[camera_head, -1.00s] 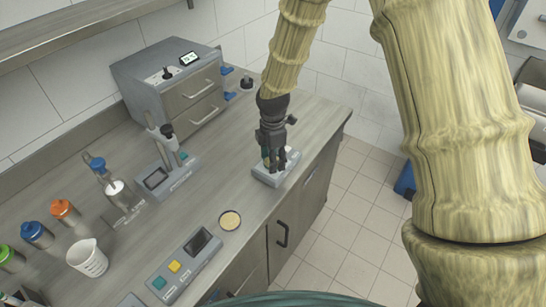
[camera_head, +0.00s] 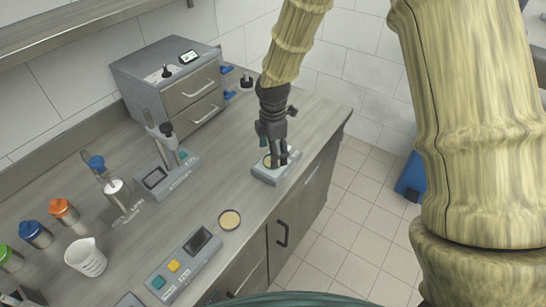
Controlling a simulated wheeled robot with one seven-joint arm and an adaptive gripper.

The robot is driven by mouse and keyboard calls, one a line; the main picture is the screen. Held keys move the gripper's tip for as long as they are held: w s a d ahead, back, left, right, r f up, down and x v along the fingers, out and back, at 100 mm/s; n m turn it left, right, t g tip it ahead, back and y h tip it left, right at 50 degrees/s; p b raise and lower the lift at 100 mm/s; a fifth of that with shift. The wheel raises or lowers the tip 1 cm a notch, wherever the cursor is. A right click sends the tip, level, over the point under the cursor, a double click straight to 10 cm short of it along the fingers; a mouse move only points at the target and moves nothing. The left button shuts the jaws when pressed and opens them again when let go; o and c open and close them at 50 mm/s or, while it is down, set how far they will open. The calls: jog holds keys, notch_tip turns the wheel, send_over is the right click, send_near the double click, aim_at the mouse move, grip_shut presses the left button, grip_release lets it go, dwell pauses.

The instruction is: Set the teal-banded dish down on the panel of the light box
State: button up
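The light box (camera_head: 263,176) is a small grey unit near the right edge of the counter. A pale-yellow round dish (camera_head: 267,161) lies on its panel, partly hidden behind my fingers; its band colour is too small to tell for sure. My gripper (camera_head: 276,158) points down just above the light box, its dark fingers apart, seemingly with nothing between them. A second round dish (camera_head: 230,219) with tan contents and a dark rim lies on the counter, nearer the camera.
A grey device with yellow and teal buttons (camera_head: 184,266) lies at the front. A stand with a small display (camera_head: 170,178), a drawer unit (camera_head: 170,88), a white beaker (camera_head: 86,257) and several capped bottles (camera_head: 64,211) stand to the left. Counter (camera_head: 215,180) between is clear.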

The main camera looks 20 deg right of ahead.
notch_tip(320, 180, up, 9)
jog(key=b, duration=0.2)
jog(key=shift+r, duration=0.15)
dwell(2.1)
